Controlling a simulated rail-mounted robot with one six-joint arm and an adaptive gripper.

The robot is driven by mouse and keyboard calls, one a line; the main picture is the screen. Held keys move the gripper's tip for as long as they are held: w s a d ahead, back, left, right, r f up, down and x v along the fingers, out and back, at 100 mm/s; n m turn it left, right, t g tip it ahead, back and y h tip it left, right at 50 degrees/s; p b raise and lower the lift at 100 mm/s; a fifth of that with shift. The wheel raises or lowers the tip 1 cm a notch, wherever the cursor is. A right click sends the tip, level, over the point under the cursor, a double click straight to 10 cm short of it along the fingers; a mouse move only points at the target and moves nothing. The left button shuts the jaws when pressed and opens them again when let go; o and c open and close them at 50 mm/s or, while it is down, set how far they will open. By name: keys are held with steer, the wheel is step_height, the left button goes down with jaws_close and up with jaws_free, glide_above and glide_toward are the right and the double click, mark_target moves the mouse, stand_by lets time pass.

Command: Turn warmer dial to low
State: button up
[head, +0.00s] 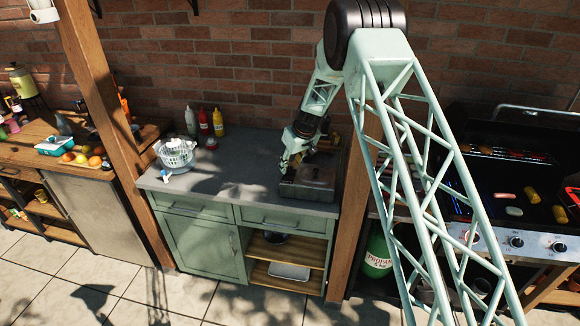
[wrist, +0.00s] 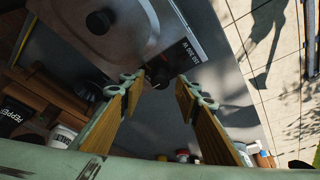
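The warmer (head: 310,180) is a dark grey box with a lid on the right end of the grey counter. In the wrist view the warmer (wrist: 150,38) fills the top, with a round black lid knob and a label ending in "W" on its front. Its dark dial (wrist: 158,71) shows below that front face. My gripper (head: 290,167) is low at the warmer's left side. In the wrist view my gripper (wrist: 157,80) is open, with one finger on each side of the dial. I cannot tell whether either finger touches it. The dial's pointer and marks are not readable.
A clear salad spinner (head: 176,156) stands at the counter's left, with red, yellow and white bottles behind it. A wooden post (head: 352,215) borders the counter's right side, with a grill (head: 515,190) beyond. The counter's middle (head: 235,170) is clear.

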steer(key=shift+f, duration=0.15)
steer(key=c, duration=0.8)
